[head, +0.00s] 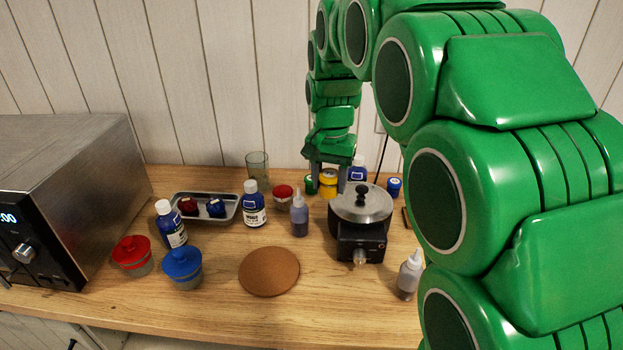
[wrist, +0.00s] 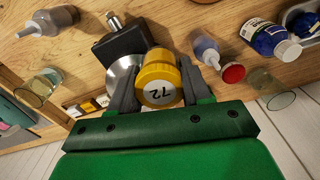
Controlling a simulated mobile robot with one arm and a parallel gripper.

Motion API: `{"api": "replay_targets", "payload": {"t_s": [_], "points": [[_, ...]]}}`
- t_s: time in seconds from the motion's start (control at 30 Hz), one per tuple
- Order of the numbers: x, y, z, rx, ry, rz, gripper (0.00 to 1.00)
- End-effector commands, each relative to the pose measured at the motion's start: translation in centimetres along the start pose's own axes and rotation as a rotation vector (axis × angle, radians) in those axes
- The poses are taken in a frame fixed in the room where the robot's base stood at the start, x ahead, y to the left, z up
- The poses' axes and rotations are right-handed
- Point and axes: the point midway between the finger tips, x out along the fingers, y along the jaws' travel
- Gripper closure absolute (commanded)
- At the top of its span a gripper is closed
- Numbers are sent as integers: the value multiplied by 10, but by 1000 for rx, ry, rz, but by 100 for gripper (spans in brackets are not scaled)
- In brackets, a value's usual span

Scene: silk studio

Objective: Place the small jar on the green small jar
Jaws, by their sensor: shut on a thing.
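A small yellow jar (head: 328,187) is held between the fingers of my gripper (head: 328,179), at the back of the counter behind the hot plate. In the wrist view the yellow jar (wrist: 158,80), with "72" on its pale end, sits between the two dark fingers of my gripper (wrist: 157,88). A small green thing (head: 311,184), likely the green small jar, shows just left of the yellow jar, partly hidden by my finger. I cannot make it out in the wrist view. Whether the yellow jar touches the counter is unclear.
A black hot plate (head: 361,246) with a steel top stands in front. A small red jar (head: 283,193) is left, a small blue jar (head: 394,188) right. Bottles, a glass (head: 257,166) and a metal tray (head: 231,209) stand left. The cork mat (head: 269,271) is bare.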

Motion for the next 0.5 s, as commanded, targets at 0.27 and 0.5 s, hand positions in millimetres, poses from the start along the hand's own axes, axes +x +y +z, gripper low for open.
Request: {"api": "replay_targets", "payload": {"t_s": [0.27, 0.5], "points": [[-2, -21, -46, -12, 2, -2, 89], [1, -35, -79, -24, -2, -2, 89]]}}
